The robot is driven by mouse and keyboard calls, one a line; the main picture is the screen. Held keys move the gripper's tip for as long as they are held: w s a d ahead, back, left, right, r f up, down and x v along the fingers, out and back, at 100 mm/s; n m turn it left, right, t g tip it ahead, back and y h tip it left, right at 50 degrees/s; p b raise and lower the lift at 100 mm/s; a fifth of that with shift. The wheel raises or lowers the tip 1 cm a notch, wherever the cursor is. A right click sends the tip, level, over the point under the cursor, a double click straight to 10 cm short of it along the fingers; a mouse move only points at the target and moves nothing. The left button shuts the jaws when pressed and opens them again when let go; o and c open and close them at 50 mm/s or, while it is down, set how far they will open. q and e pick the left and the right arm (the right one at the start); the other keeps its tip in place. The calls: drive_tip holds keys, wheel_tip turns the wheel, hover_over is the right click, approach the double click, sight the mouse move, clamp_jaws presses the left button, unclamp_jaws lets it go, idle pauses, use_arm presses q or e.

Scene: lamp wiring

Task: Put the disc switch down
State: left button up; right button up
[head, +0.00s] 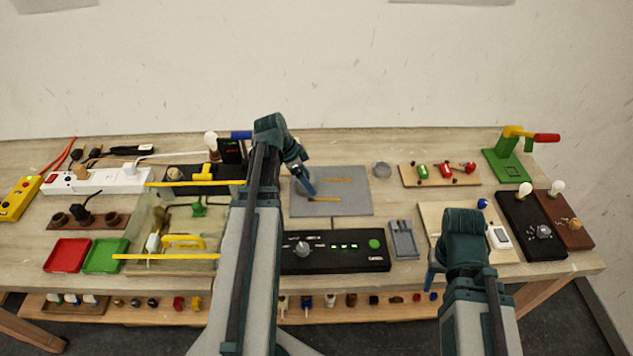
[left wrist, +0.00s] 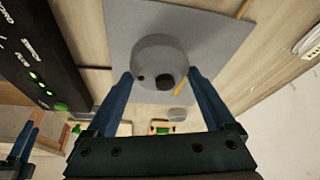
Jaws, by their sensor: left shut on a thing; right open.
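The disc switch (left wrist: 158,56) is a grey round body with two dark holes in its side, seen in the left wrist view. My left gripper (left wrist: 160,80) is shut on it, one blue finger at each side. The disc is over the grey mat (left wrist: 112,30); I cannot tell whether it touches. In the head view my left gripper (head: 307,188) points down at the left part of the mat (head: 345,206), and the disc is hidden there. My right gripper (head: 432,275) is open near the table's front edge, partly hidden by its own arm.
Yellow strips (head: 325,200) lie on the mat. A small grey round piece (head: 382,169) stands right of it. A black control box (head: 350,262) is in front, with a grey tray (head: 403,240) beside it. The mat's right half is mostly clear.

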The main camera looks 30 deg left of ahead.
sight(316, 180)
use_arm(q)
drive_tip(key=shift+w+d+f, duration=0.1)
drive_tip(key=shift+w+d, duration=0.1)
drive_tip(key=shift+w, duration=0.65)
drive_tip(key=shift+w+d+f, duration=0.1)
drive_tip(key=shift+w+d, duration=0.05)
drive_tip(key=shift+w, duration=1.2)
drive_tip(key=f+b, duration=0.1)
drive_tip(key=b, duration=0.1)
drive_tip(key=f+b, duration=0.1)
drive_tip(key=f, duration=0.1)
drive_tip(key=shift+s+f+b, duration=0.2)
drive_tip(key=shift+f+b, duration=0.05)
drive_tip(key=shift+b, duration=0.1)
drive_tip(key=shift+f, duration=0.2)
drive_tip(key=o, duration=1.3)
drive_tip(key=shift+c, duration=0.2)
drive_tip(key=shift+r, duration=0.15)
